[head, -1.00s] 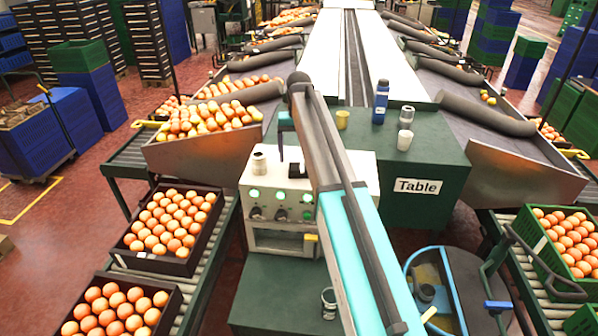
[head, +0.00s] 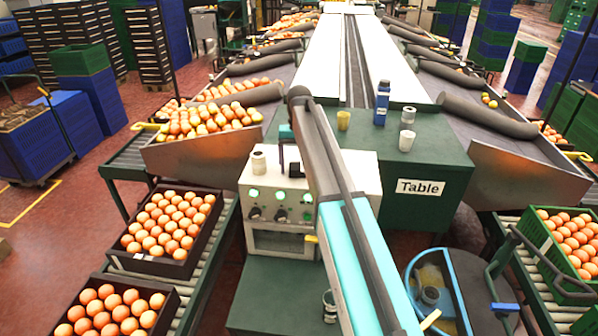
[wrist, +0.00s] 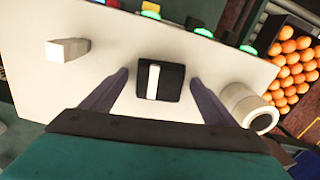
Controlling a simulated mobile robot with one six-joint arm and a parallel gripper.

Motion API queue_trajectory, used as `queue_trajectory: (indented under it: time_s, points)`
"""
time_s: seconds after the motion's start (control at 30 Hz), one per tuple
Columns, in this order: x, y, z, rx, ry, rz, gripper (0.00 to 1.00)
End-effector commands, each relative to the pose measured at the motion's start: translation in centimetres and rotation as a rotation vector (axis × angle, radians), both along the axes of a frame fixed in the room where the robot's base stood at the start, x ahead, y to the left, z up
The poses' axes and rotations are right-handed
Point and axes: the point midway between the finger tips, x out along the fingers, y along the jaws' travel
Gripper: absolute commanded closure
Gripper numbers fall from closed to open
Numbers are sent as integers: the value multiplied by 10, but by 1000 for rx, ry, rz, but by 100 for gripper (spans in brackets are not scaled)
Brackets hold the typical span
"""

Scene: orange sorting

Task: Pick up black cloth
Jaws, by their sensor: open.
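A small black, flat-looking item with a white stripe (wrist: 171,83) lies on the white top of the control box. I cannot tell whether it is folded cloth. It also shows as a dark shape in the head view (head: 295,170). My gripper (wrist: 160,77) is open, with one dark finger on each side of the black item and gaps between. The fingers do not grip it. In the head view my gripper (head: 283,150) hangs over the control box, partly hidden by my arm.
A white cylinder (wrist: 250,107) stands close to the right finger; a pale block (wrist: 68,50) is left of the item. The control box (head: 357,180) has green lights along its front. Bottles and cups stand on the green table (head: 430,160) behind. Crates of oranges (head: 125,262) flank the box.

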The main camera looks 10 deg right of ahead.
Motion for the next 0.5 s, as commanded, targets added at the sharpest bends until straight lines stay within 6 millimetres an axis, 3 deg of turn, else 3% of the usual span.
queue_trajectory:
  time_s: [0.33,0.5]
  points:
    - [0,-1,0,0,0,-1,21]
    - [0,-1,0,0,0,-1,50]
